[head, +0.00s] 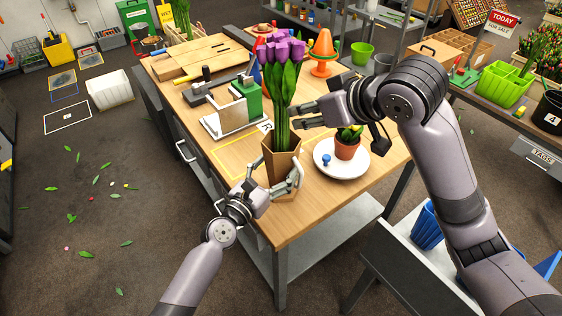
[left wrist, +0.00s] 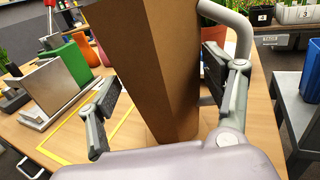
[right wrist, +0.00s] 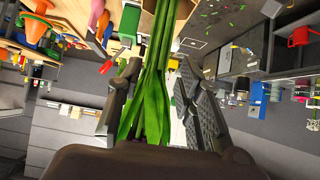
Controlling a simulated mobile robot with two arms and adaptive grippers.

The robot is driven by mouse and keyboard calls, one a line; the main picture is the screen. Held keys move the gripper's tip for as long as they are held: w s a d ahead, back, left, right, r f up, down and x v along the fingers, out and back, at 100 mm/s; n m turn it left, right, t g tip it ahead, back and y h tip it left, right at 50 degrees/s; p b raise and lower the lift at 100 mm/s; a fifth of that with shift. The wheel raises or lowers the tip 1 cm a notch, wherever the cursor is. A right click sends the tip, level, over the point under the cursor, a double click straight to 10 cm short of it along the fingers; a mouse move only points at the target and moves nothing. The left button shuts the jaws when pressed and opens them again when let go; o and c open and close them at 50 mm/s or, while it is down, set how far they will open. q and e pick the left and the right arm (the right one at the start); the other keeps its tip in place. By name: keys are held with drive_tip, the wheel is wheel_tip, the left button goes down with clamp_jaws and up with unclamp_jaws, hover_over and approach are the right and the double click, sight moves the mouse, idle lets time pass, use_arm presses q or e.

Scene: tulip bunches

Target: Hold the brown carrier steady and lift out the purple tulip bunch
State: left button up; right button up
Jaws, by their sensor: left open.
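The brown carrier (head: 281,163), a tall tapered holder, stands on the wooden table near its front corner. It fills the middle of the left wrist view (left wrist: 165,70). The purple tulip bunch (head: 283,50) stands upright in it, green stems rising from its mouth. My left gripper (head: 272,188) is open around the carrier's lower part, with a visible gap at the left finger in the left wrist view. My right gripper (head: 300,117) is beside the stems above the carrier. In the right wrist view its open fingers flank the green stems (right wrist: 155,85). The stem bottoms are hidden inside the carrier.
A white plate (head: 328,170) with a small potted plant (head: 348,143) sits close right of the carrier. A metal stand with a green block (head: 249,100) is behind left. An orange cone-shaped object (head: 323,50) stands farther back. The table's front edge is close.

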use_arm(q)
drive_tip(key=shift+x, duration=1.45)
drive_tip(key=c, duration=0.9)
drive_tip(key=shift+o, duration=0.2)
